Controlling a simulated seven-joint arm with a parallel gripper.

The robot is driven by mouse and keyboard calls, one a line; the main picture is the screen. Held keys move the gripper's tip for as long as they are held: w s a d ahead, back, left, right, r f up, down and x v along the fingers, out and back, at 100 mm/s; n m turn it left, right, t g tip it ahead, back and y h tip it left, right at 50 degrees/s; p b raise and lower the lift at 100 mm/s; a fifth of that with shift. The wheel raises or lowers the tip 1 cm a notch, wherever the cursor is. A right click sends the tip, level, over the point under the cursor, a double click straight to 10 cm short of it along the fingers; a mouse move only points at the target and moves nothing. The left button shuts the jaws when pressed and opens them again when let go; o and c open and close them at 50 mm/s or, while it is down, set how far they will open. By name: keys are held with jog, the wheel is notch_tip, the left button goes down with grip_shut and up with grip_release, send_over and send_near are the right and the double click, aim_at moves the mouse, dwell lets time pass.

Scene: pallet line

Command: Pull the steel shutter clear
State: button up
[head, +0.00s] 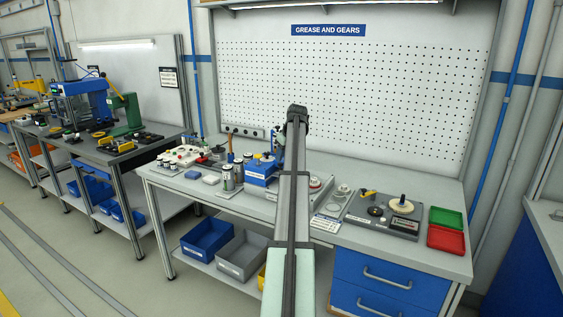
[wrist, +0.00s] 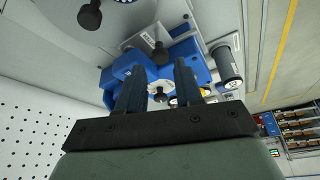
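A blue device (wrist: 124,66) lies ahead of my gripper (wrist: 159,68) in the wrist view. A pale metal plate (wrist: 137,40) with a dark label sits at its far side, with a black round knob (wrist: 161,52) close by. I cannot tell for sure whether this plate is the steel shutter. The two dark fingers stand apart, with a small black knob (wrist: 159,97) and parts of the device showing between them. I see nothing held. In the head view the blue device (head: 260,178) stands on the bench left of my arm, which hides part of the area.
A grey plate with a cream spool (head: 402,206), a green tray (head: 447,217) and a red tray (head: 446,238) lie at right.

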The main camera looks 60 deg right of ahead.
aim_at(281, 164)
jog(key=shift+x, duration=1.7)
grip_shut()
